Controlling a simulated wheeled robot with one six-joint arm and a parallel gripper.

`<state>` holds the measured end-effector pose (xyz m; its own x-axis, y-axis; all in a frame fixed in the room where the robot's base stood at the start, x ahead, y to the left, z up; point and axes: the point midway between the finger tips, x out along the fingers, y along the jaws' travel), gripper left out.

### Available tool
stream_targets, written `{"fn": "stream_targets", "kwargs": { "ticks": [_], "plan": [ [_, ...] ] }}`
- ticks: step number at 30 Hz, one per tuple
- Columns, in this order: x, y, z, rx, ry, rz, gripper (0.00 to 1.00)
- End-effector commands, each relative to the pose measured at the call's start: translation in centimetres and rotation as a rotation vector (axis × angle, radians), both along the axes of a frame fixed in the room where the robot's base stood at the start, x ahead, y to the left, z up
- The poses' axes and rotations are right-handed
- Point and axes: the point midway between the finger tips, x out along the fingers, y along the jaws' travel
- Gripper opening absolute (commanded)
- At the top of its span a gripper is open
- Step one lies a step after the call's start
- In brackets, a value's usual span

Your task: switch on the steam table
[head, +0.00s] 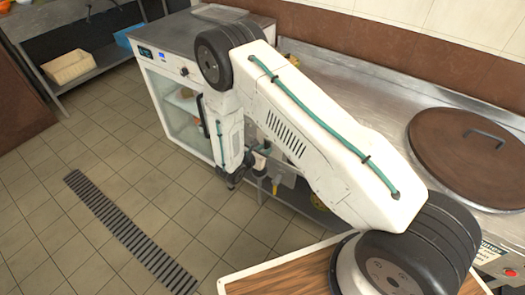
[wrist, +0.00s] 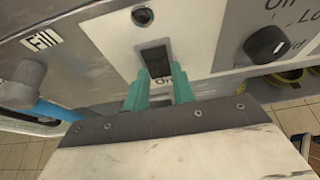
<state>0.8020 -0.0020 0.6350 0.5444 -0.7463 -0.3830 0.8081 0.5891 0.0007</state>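A black rocker switch (wrist: 156,61) sits on a pale panel (wrist: 115,35) in the wrist view, with the word "On" just below it. A dark round lamp or button (wrist: 142,16) is above the switch. My gripper (wrist: 160,72) has two teal fingers, set apart with a gap between them. The fingers are at the lower part of the switch, one on each side; I cannot tell whether they touch the panel. Nothing is held. In the head view my arm hides most of the panel front, and the switch cannot be made out.
A black knob (wrist: 266,44) is right of the switch, and a blue-handled valve (wrist: 62,110) is to the left. The steel counter (head: 385,105) carries a brown round lid (head: 465,160). A glass-front cabinet (head: 180,105) stands left of my arm.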

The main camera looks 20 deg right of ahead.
Motion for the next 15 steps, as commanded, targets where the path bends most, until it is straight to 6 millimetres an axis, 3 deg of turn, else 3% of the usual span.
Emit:
{"fn": "stream_targets", "kwargs": {
  "ticks": [15],
  "plan": [
    [-0.11, -0.25, -0.85, -0.197, -0.138, -0.003, 0.03]
  ]
}}
